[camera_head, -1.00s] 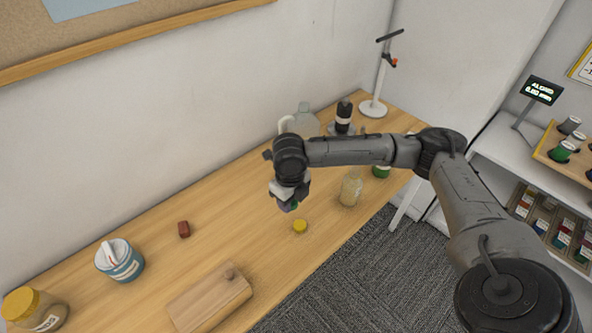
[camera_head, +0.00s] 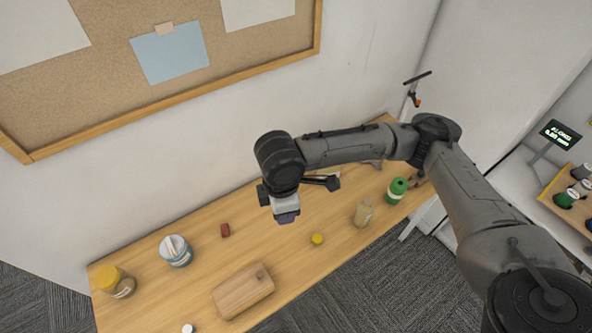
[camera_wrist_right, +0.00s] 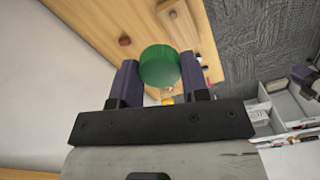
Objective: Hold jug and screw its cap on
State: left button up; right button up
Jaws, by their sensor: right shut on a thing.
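My right gripper (camera_head: 287,217) is raised above the table, in front of the wall. In the right wrist view its two fingers (camera_wrist_right: 162,84) are shut on a green round cap (camera_wrist_right: 160,64). In the head view the cap is not distinguishable. The jug is mostly hidden behind my right arm in the head view; a pale patch below the forearm may be part of it, but I cannot tell. My left gripper is not in view.
On the wooden table (camera_head: 215,285) are a red-brown block (camera_head: 225,230), a blue-white pot (camera_head: 170,251), a yellow-lidded jar (camera_head: 115,284), a wooden board (camera_head: 240,293), a yellow cap (camera_head: 317,239), a pale bottle (camera_head: 362,214) and a green-topped container (camera_head: 397,187). Pinboard and wall stand behind.

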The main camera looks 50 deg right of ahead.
jog(key=s+a+r+m+p, duration=0.1)
jog(key=a+r+m+p, duration=0.1)
jog(key=r+m+p, duration=0.2)
jog(key=s+a+r+m+p, duration=0.1)
jog(key=a+r+m+p, duration=0.1)
jog(key=r+m+p, duration=0.3)
notch_tip(320, 180, up, 5)
jog(key=shift+a+f+m, duration=0.1)
jog(key=shift+a+m, duration=0.3)
jog(key=shift+m, duration=0.8)
